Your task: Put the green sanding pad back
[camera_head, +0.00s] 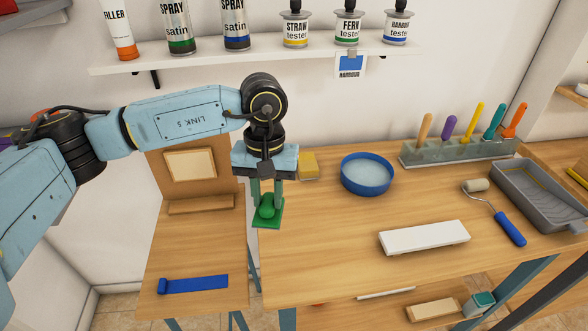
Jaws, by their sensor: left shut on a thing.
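The green sanding pad (268,221) has a flat green base and a rounded green knob on top. My left gripper (266,200) points down and is shut on the pad's knob, with a finger on each side. The pad is at the left edge of the workbench (330,240), near the gap beside a lower side table. I cannot tell whether its base touches the bench or hangs just above it. My right gripper is not in view.
A white board (424,237), roller (495,212), grey tray (540,192) and tool rack (460,150) lie farther right. The side table (195,250) holds a blue strip (194,284).

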